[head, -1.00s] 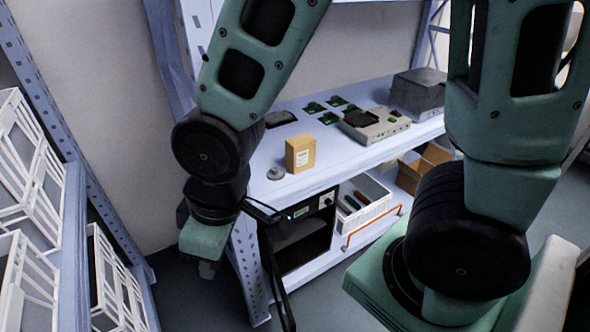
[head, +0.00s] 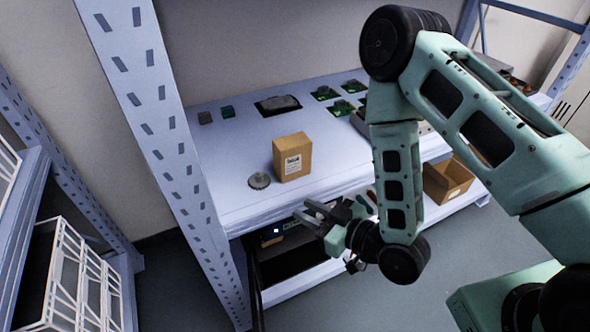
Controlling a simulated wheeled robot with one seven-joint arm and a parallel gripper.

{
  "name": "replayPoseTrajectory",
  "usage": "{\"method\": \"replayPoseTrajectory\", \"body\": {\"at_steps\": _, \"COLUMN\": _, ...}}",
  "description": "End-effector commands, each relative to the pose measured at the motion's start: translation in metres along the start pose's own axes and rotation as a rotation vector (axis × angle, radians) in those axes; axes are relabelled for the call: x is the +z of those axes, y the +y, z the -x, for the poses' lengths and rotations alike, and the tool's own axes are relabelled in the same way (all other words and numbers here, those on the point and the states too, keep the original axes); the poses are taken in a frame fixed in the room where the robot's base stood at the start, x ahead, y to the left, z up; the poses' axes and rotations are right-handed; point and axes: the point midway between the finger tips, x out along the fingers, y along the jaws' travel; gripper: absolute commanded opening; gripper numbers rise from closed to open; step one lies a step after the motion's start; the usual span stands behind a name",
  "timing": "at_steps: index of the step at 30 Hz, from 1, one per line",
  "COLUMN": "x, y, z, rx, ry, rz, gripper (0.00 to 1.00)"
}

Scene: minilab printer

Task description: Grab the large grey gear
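A grey gear (head: 259,180) lies flat near the front edge of the white shelf (head: 228,207), just left of a brown cardboard box. My gripper (head: 305,215) is in front of the shelf edge, to the lower right of the gear and apart from it. Its two fingers point left and are spread with a gap between them. Nothing shows between them.
The brown box (head: 292,157) stands beside the gear. A perforated shelf post (head: 165,150) rises at the left. Green circuit boards (head: 341,107), a dark flat part (head: 278,105) and small blocks (head: 228,111) lie farther back. An open carton (head: 447,180) sits on the lower level.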

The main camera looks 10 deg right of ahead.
Motion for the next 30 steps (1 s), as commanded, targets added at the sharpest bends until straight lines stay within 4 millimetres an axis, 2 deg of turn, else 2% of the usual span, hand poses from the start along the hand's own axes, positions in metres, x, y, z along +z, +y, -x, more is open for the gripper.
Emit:
{"method": "replayPoseTrajectory", "body": {"at_steps": 3, "x": 0.004, "y": 0.003, "z": 0.006, "rx": 0.022, "ry": 0.036, "rz": -0.008, "gripper": 0.25}}
{"method": "replayPoseTrajectory", "body": {"at_steps": 8, "x": 0.006, "y": 0.003, "z": 0.001, "rx": 0.02, "ry": 0.044, "rz": -0.003, "gripper": 0.25}}
{"method": "replayPoseTrajectory", "body": {"at_steps": 26, "x": 0.005, "y": 0.005, "z": -0.046, "rx": 0.027, "ry": 0.053, "rz": -0.008, "gripper": 0.25}}
{"method": "replayPoseTrajectory", "body": {"at_steps": 30, "x": 0.004, "y": 0.006, "z": -0.065, "rx": 0.027, "ry": 0.053, "rz": -0.008, "gripper": 0.25}}
